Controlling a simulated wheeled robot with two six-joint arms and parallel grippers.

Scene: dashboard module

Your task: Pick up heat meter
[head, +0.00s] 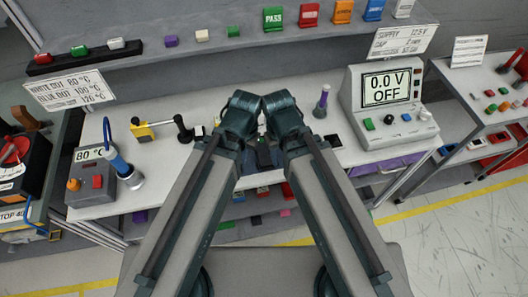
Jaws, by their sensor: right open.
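No label reads heat meter, so I cannot tell for sure which thing it is. A grey unit (97,180) with an 80 °C display, an orange knob and a red button stands at the left of the bench. A blue-and-white handle (122,168) stands at its right side. A yellow-and-black tool (144,131) lies behind it, with a black piece (183,130) at its right. My right gripper (264,154) is small and dark between my two arms at the middle of the bench, open, apart from these things. My left gripper is hidden behind my arm.
A power supply (388,105) showing 0.0 V OFF stands at the right of the bench. A purple-handled tool (322,102) stands left of it. A shelf (215,48) with coloured blocks runs along the back.

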